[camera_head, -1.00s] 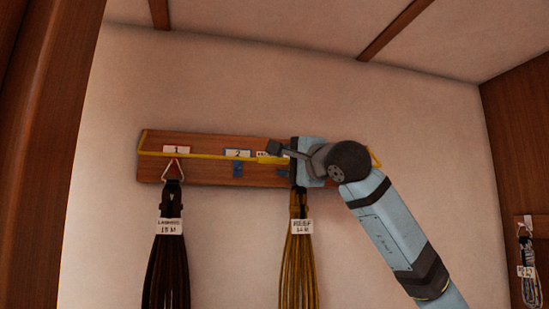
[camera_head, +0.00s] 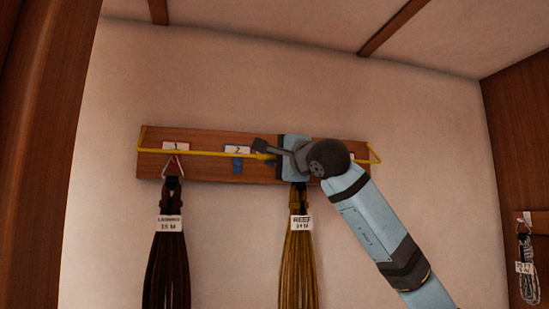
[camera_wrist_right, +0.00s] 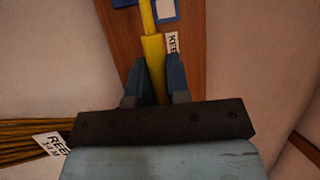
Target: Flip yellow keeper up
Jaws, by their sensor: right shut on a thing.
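The yellow keeper (camera_head: 210,153) is a thin bar running across the front of a wooden board (camera_head: 200,172) on the back wall. Its ends bend back to the board at far left and far right, and it lies low across the number labels. My right gripper (camera_head: 264,151) is at the bar, right of label 2. In the right wrist view the two fingers (camera_wrist_right: 156,88) are shut on a thicker yellow part of the keeper (camera_wrist_right: 153,50). My gripper hides part of the bar in the head view. My left gripper is out of view.
A dark coil (camera_head: 168,265) tagged 15 M hangs under label 1 (camera_head: 176,147). A yellow-brown coil (camera_head: 299,265) tagged REEF hangs below my right gripper. Another small coil (camera_head: 527,268) hangs on the right side wall. The wall above the board is clear.

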